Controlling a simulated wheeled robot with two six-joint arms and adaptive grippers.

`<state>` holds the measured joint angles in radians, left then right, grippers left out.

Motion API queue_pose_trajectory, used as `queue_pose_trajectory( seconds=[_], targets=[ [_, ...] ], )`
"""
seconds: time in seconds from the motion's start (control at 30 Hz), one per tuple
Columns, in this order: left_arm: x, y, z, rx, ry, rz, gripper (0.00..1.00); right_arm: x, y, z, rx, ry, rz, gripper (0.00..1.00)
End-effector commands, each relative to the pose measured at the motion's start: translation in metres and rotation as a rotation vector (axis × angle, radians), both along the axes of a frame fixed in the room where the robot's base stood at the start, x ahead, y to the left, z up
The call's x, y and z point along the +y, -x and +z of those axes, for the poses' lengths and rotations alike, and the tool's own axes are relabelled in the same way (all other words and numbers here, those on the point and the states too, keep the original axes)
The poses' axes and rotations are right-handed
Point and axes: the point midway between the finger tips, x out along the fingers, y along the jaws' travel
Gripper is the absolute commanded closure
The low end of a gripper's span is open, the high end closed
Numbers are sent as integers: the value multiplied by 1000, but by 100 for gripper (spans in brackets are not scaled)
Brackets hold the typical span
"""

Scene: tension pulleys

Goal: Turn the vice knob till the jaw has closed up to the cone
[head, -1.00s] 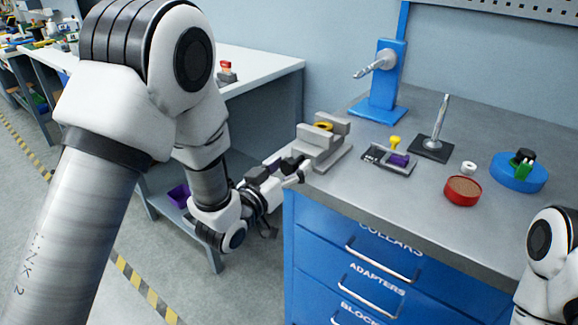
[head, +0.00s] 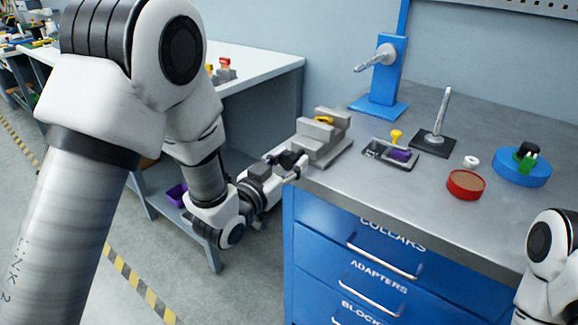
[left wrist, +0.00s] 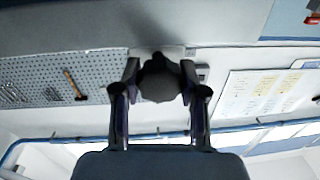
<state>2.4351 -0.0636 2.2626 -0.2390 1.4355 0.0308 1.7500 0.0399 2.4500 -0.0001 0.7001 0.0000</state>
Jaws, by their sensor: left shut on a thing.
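The grey vice (head: 328,151) stands at the near left corner of the blue cabinet's top. A yellow piece (head: 324,120), seemingly the cone, shows between its jaws, partly hidden by the front jaw. I cannot tell whether the jaw touches it. My left gripper (head: 286,164) reaches in from the left at the vice's near end. In the left wrist view the dark round knob (left wrist: 160,80) sits between the two fingers, and the gripper is shut on it. My right gripper is out of view; only part of my right arm shows at the right edge.
On the worktop stand a grey tray (head: 376,150) with purple and yellow pieces, a metal post on a black base (head: 432,142), a red round container (head: 466,183), a white ring (head: 472,161), a blue disc (head: 522,172) and a blue stand (head: 379,108). The front right worktop is bare.

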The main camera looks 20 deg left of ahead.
Motion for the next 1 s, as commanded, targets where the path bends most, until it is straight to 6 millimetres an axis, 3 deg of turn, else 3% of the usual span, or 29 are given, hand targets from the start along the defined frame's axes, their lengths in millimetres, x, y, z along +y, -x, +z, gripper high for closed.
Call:
queue_pose_trajectory(
  seconds=[0.4, 0.97, 1.0],
  targets=[
    [0, 0, 0, -84, -217, 1, 93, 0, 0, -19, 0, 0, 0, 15],
    [0, 0, 2, -98, -255, 1, 93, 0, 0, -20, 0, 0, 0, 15],
    [0, 0, 2, -98, -255, 1, 44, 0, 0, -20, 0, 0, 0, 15]
  ],
)
